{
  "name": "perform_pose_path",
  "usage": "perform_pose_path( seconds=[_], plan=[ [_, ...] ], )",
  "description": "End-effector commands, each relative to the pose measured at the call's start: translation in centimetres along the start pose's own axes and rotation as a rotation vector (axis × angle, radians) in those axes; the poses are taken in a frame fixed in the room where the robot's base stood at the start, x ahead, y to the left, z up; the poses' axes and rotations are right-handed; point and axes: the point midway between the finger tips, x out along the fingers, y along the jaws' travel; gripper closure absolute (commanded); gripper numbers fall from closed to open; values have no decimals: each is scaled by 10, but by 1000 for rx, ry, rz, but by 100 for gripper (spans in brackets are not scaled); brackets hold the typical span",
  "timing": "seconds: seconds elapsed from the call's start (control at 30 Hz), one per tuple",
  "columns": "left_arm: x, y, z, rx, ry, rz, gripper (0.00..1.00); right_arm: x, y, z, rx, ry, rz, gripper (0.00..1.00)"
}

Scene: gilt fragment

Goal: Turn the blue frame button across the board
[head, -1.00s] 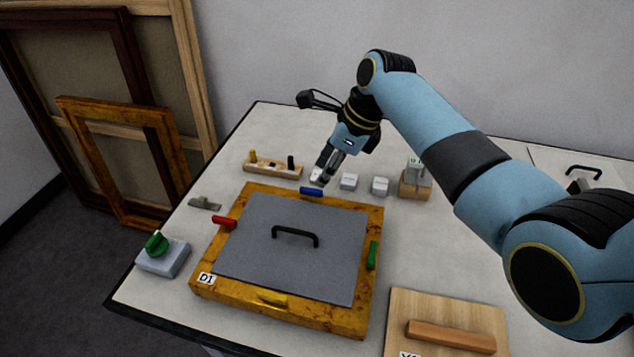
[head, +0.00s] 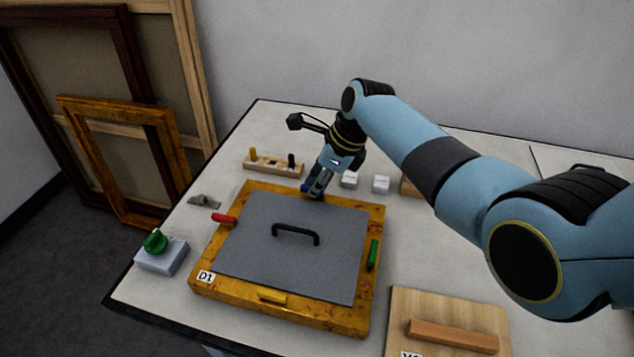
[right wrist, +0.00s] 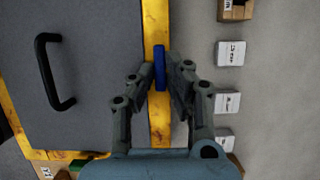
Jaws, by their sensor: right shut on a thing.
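The blue button (head: 306,188) sits on the far rail of the gilt frame (head: 209,286), mostly hidden by my gripper in the head view. In the right wrist view the blue button (right wrist: 159,68) lies along the rail, between my fingertips. My right gripper (head: 315,194) is shut on it, pointing down at the rail. The grey board (head: 260,250) with a black handle (head: 296,233) lies inside the frame. My left gripper is not in view.
A wooden rack (head: 262,163) and small white blocks (head: 381,184) stand behind the frame. A grey box with a green knob (head: 162,253) stands at the left. A wooden board with a bar (head: 450,337) lies at the near right.

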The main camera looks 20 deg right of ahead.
Motion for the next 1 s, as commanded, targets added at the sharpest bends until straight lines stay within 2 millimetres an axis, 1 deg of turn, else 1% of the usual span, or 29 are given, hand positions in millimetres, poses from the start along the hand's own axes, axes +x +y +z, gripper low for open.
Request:
perform_pose_path(
  seconds=[0.27,0.47,0.77,1.0],
  plan=[
    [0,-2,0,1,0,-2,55,0,0,0,-6,1,3,100],
    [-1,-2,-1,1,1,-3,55,0,-1,-1,-57,2,25,100],
    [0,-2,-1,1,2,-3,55,1,-4,0,-257,1,109,100],
    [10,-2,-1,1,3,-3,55,3,-6,0,-467,0,197,100]
  ],
)
